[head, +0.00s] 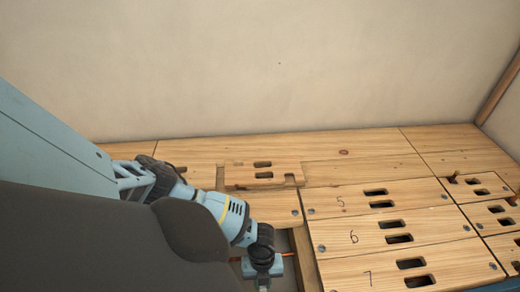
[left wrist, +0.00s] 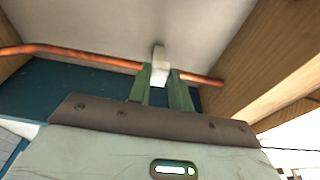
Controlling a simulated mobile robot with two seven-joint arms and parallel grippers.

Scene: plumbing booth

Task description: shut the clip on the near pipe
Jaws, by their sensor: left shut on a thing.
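In the left wrist view a copper pipe (left wrist: 92,57) runs across the picture between two wooden joists. A white clip (left wrist: 160,60) sits at the pipe, in front of a pale surface. My left gripper (left wrist: 161,78) has its two green fingers on either side of the clip, shut on it. The fingers and the clip hide the middle of the pipe. In the head view my left gripper (head: 262,268) reaches down into the floor opening, and the clip cannot be made out there. My right gripper is not in view.
Wooden floor panels (head: 335,227) with paired slots and numbers 5, 6 and 7 lie right of the opening. A notched board (head: 235,175) lies behind it. A joist (left wrist: 262,65) stands close to the right of my fingers. A plain wall (head: 300,70) closes the back.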

